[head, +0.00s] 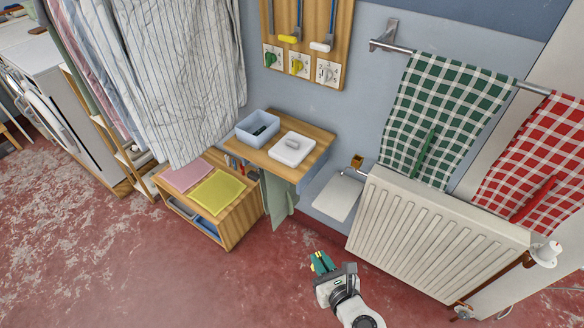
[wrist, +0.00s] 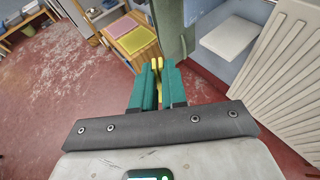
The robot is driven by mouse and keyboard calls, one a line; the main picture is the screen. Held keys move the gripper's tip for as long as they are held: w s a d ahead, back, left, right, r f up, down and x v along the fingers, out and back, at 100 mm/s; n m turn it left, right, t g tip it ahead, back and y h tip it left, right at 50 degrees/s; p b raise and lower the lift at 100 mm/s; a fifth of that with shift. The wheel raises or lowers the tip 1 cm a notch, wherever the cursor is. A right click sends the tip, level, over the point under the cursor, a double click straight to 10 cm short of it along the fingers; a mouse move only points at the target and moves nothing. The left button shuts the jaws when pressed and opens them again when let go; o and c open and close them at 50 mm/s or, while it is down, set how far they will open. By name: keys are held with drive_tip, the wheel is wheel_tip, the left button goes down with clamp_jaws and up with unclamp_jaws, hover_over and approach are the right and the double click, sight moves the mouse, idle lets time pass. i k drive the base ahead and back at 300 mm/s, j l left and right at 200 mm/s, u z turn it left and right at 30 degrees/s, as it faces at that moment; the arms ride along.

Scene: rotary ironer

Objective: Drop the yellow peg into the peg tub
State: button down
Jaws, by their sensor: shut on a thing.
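My gripper (head: 322,262) is in the lower middle of the head view, over the red floor in front of the radiator. Its teal fingers (wrist: 157,85) are shut on the yellow peg (wrist: 159,70), which shows as a narrow yellow strip between them in the wrist view. Most of the peg is hidden by the fingers. The peg tub (head: 243,133) looks like a pale blue open box on a wooden wall shelf, up and to the left of my gripper.
A green cloth (head: 279,195) hangs below the shelf (head: 313,136). A low wooden unit (head: 240,223) with pink and yellow cloths stands left of it. A white radiator (head: 430,235) is at the right, under checked towels (head: 440,110) on a rail. The floor (head: 130,265) at left is clear.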

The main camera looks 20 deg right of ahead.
sight(261, 140)
drive_tip(key=i+j+z, duration=0.3)
drive_tip(key=i+j, duration=0.15)
drive_tip(key=j, duration=0.3)
drive_tip(key=i+j+z, duration=0.15)
drive_tip(key=j, duration=0.3)
drive_tip(key=i, duration=0.05)
